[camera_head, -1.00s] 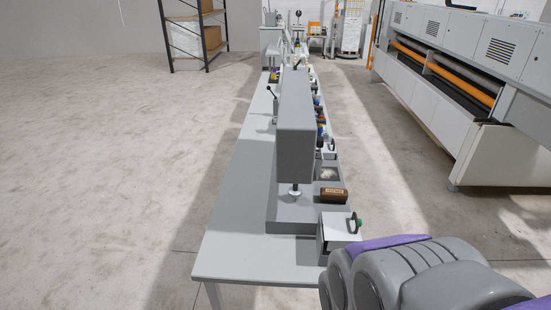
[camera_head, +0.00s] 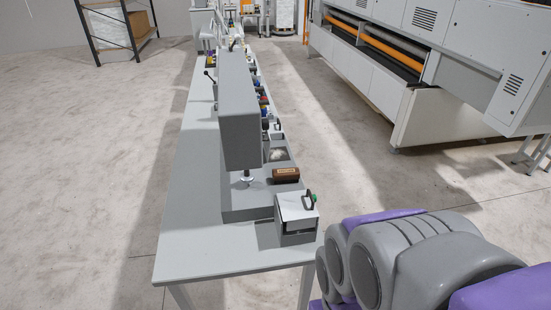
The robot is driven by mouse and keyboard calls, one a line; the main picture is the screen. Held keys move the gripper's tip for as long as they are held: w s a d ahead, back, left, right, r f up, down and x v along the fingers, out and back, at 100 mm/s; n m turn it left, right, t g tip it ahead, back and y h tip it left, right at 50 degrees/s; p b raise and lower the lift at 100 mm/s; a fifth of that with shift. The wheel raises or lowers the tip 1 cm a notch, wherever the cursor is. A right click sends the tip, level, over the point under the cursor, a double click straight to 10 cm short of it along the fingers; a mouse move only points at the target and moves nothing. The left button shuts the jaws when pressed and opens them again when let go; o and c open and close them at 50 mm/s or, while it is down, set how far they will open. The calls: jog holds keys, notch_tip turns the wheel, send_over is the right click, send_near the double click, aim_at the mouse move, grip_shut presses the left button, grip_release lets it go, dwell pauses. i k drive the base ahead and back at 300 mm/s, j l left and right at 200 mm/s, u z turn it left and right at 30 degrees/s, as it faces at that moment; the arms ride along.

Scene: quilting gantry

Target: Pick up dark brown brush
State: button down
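The dark brown brush (camera_head: 285,175) lies on the grey machine base near the front end of the long table. It is a small brown block with a lighter marking on its side. It sits behind a grey-white box with a dark handle (camera_head: 297,213) and to the right of the upright grey machine column (camera_head: 239,110). My grey and purple arm shows at the lower right, apart from the brush. My gripper is outside the frame.
The long grey table (camera_head: 185,215) runs away from me, with several small coloured items along its right side. A large white machine (camera_head: 430,110) stands at the right. A black shelf (camera_head: 118,30) stands at the back left. The floor on both sides of the table is mostly clear.

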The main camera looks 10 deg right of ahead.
aim_at(292, 174)
jog(key=i+l+u, duration=0.2)
jog(key=i, duration=0.2)
jog(key=i+l+u, duration=0.2)
jog(key=i, duration=0.2)
